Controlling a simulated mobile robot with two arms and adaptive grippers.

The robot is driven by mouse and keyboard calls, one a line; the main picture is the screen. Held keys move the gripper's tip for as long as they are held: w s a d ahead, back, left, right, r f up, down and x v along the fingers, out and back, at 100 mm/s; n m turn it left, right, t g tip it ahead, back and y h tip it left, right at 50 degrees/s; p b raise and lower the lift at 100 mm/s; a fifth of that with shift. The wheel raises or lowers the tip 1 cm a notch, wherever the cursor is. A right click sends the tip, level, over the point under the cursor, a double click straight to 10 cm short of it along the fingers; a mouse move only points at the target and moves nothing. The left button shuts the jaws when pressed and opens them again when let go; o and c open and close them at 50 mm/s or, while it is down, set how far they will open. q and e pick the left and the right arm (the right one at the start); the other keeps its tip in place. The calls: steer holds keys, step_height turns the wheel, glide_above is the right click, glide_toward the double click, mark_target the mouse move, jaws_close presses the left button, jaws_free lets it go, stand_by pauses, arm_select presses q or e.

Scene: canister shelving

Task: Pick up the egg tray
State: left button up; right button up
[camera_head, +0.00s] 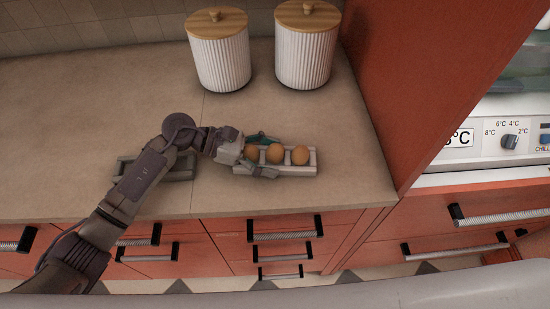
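The egg tray (300,171) is a small pale holder on the counter, with brown eggs (300,155) in a row; three of them show. My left gripper (268,155) reaches in from the left at the tray's left end. One finger lies along the far side of the tray and the other along the near side, with an egg between them. I cannot tell whether the fingers press on the tray. The tray appears to rest on the counter. My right gripper is not in view.
Two white ribbed canisters with wooden lids, the left one (220,62) and the right one (305,55), stand behind the tray. A grey tray-like object (181,170) lies under my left arm. A red cabinet panel (425,75) bounds the counter (90,115) on the right.

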arm_select(q)
steer(key=c, duration=0.5)
steer(key=shift+r, duration=0.1)
steer(key=shift+c, duration=0.6)
